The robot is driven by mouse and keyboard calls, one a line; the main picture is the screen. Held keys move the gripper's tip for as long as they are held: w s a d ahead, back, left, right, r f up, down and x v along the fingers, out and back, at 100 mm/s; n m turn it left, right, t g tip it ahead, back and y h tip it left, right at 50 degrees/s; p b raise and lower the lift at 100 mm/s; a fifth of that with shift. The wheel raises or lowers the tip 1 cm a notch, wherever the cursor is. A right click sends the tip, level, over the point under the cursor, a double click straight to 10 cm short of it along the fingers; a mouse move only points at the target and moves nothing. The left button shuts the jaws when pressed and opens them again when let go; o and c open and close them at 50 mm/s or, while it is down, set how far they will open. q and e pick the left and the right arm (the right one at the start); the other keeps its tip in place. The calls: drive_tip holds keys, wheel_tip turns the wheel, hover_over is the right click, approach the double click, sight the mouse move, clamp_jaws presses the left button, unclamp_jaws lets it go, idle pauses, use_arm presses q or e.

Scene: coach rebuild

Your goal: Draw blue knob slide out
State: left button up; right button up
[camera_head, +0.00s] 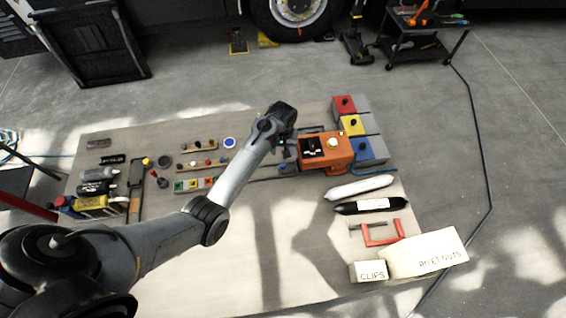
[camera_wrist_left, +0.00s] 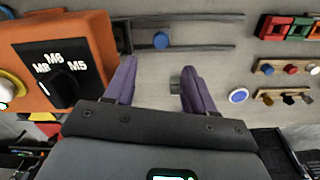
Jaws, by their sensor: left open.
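The blue knob (camera_wrist_left: 160,40) is a small round knob on a grey slide with two long parallel rails (camera_wrist_left: 205,47), in the left wrist view. It lies ahead of my left gripper (camera_wrist_left: 158,72), whose two purple-grey fingers are apart with a clear gap and nothing gripped. The knob lines up roughly with that gap, beyond the fingertips. A small grey block (camera_wrist_left: 175,83) shows beside the right finger. In the head view my left gripper (camera_head: 288,150) is over the board, left of the orange box, and partly hides the slide. My right gripper is not in view.
The orange box (camera_wrist_left: 55,35) with a black dial stands close left of the fingers in the wrist view. Pegged wooden strips (camera_wrist_left: 290,68) and a blue disc (camera_wrist_left: 238,96) lie to the right.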

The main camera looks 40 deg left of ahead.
sight(283, 165)
use_arm(q)
wheel_tip(283, 165, down, 10)
drive_tip(key=shift+s+r, duration=0.1)
idle(0.4)
clamp_jaws()
idle(0.3)
